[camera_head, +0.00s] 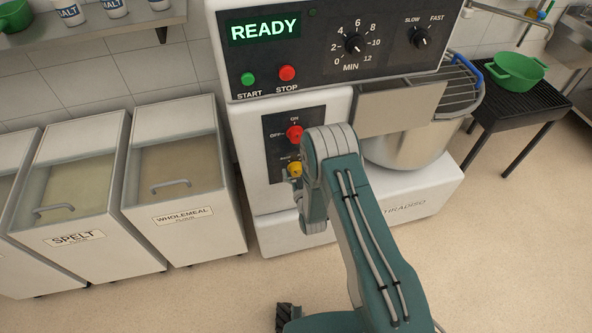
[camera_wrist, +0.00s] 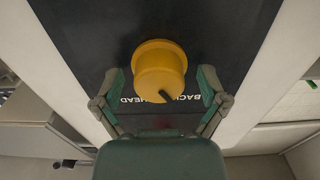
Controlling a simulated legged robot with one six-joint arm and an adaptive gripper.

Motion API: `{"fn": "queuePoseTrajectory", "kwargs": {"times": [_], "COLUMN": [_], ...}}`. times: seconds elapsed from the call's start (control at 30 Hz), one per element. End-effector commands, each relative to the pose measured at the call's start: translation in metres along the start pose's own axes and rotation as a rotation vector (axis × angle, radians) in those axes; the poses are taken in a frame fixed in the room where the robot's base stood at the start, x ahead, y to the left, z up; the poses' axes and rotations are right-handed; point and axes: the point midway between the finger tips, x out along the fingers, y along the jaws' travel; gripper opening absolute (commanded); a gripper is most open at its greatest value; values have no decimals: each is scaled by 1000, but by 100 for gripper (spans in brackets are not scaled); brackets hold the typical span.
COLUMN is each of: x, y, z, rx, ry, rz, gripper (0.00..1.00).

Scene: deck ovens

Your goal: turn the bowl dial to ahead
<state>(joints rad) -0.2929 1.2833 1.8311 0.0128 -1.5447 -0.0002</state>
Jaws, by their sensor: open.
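The bowl dial is a yellow round knob (camera_head: 295,168) on the lower black panel of the mixer, partly hidden by my arm in the head view. In the wrist view the yellow dial (camera_wrist: 158,66) stands out from the panel, with a dark mark on its lower edge, right of centre. White lettering below it appears upside down, BACK to the right and part of AHEAD to the left. My gripper (camera_wrist: 160,80) is open, one finger on each side of the dial with gaps on both sides. In the head view the gripper is mostly hidden behind my arm.
A red knob (camera_head: 294,134) marked ON and OFF sits just above the dial. The upper panel has a READY display (camera_head: 265,29), a green start button (camera_head: 247,79) and a red stop button (camera_head: 287,73). The mixer bowl (camera_head: 408,146) is to the right; flour bins (camera_head: 185,215) stand left.

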Motion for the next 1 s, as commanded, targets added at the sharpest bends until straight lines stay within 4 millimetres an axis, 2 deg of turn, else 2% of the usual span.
{"fn": "queuePoseTrajectory", "kwargs": {"times": [0.1,0.27,0.3,0.73,1.0], "x": [0,0,0,2,3], "y": [0,0,0,0,1], "z": [0,0,0,-1,-2], "rx": [0,0,0,25,166], "ry": [0,-1,-1,4,5], "rz": [0,0,0,1,1], "gripper": [93,21,17,15,15]}}
